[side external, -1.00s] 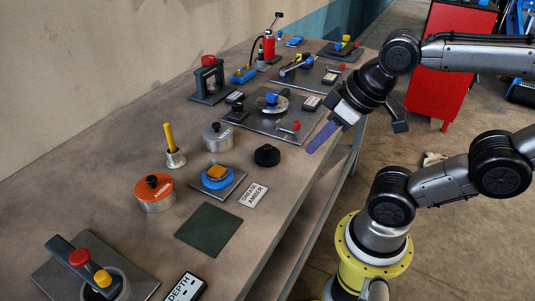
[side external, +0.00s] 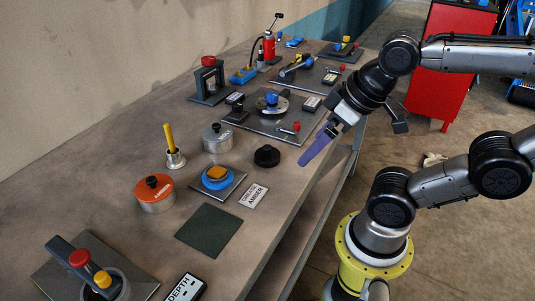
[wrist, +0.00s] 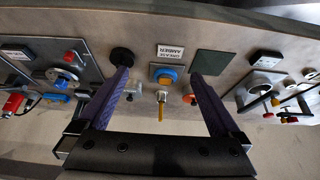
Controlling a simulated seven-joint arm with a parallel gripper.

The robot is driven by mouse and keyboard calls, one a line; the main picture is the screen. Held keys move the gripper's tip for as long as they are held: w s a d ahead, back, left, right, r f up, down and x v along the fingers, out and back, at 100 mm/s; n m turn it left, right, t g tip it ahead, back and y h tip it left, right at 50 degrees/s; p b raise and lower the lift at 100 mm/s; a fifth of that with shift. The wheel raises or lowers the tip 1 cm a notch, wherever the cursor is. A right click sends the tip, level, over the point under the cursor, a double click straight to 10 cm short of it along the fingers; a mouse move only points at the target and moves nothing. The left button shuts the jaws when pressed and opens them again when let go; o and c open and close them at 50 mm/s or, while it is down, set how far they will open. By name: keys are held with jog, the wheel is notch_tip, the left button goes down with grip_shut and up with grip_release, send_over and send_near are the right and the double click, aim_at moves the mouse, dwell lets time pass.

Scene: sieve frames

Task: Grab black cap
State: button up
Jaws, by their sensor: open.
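The black cap (side external: 267,156) is a round, knobbed black piece standing on the bench near its front edge. It also shows in the wrist view (wrist: 122,55), just beyond the tip of the left finger. My gripper (side external: 303,161) has purple fingers and hangs at the bench's front edge, to the right of the cap and apart from it. In the wrist view the fingers (wrist: 160,74) are spread wide with nothing between their tips. From the side, one finger hides the other.
Near the cap are a silver canister (side external: 217,139), a blue ring with a yellow top (side external: 216,178), a "GREASE AMBER" label (side external: 253,196), an orange-lidded canister (side external: 154,194) and a dark green pad (side external: 208,230). A metal plate with a red knob (side external: 295,127) lies behind.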

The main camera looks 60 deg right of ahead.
jog(key=w+d+r+m+g, duration=0.2)
jog(key=w+r+m, duration=0.3)
jog(key=w+m, duration=0.15)
jog(key=m+g, duration=0.4)
jog(key=m, duration=0.2)
send_over(268, 146)
jog(key=f, duration=1.4)
jog(key=shift+w+f, duration=0.2)
jog(key=shift+f, duration=0.05)
jog(key=shift+s+f, duration=0.15)
jog(key=shift+f, duration=3.05)
jog(key=c, duration=1.1)
